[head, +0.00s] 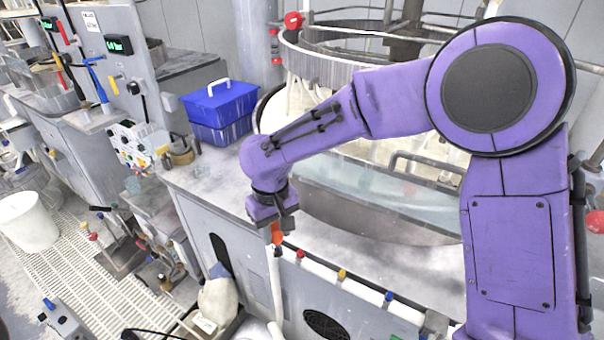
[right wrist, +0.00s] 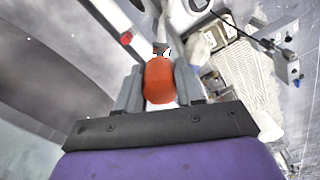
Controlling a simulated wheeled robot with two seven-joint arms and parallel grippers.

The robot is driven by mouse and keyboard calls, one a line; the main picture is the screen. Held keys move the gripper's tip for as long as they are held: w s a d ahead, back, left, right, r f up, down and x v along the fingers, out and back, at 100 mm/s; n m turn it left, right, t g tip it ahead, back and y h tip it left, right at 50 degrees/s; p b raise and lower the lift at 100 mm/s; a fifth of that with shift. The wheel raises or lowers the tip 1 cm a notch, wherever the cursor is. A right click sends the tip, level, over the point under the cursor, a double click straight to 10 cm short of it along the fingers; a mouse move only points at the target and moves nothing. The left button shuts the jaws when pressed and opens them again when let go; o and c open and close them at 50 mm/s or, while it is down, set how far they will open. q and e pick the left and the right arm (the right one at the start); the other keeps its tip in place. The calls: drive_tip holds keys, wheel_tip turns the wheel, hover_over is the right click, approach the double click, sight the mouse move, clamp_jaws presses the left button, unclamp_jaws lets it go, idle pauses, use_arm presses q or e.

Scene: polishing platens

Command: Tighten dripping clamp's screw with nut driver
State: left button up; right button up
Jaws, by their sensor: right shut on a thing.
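My right gripper (head: 276,222) points down at the front edge of the grey machine's worktop. It is shut on the orange-red handle of the nut driver (head: 277,236), which shows large between the two grey fingers in the right wrist view (right wrist: 159,82). Just beyond the handle is a small dark metal piece with a bright part (right wrist: 162,50). I cannot tell whether this is the driver's shaft, the clamp or both, nor whether the driver touches the clamp's screw. No drip can be made out. My left gripper is not in view.
A white pipe (head: 354,294) with red, yellow and blue fittings runs along the machine's front. A white vertical pipe (head: 274,285) stands below the gripper. A blue box (head: 222,105) sits on the worktop. A round polishing machine lies behind my arm. A white bucket (head: 28,222) stands left.

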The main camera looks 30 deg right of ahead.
drive_tip(key=s+d+r+p, duration=0.2)
drive_tip(key=d+r+p, duration=0.1)
drive_tip(key=d+r, duration=0.3)
drive_tip(key=shift+n, duration=0.3)
drive_tip(key=shift+w+a+f+b, duration=0.15)
drive_tip(key=shift+f+b, duration=0.5)
drive_tip(key=shift+f, duration=0.65)
drive_tip(key=shift+a+f+b, duration=0.2)
drive_tip(key=shift+f+b, duration=0.4)
drive_tip(key=shift+f, duration=0.65)
use_arm(q)
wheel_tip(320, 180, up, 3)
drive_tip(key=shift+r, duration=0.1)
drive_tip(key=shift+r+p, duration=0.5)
drive_tip(key=shift+p, duration=0.1)
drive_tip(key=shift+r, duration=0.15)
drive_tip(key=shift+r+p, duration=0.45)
drive_tip(key=shift+p, duration=0.15)
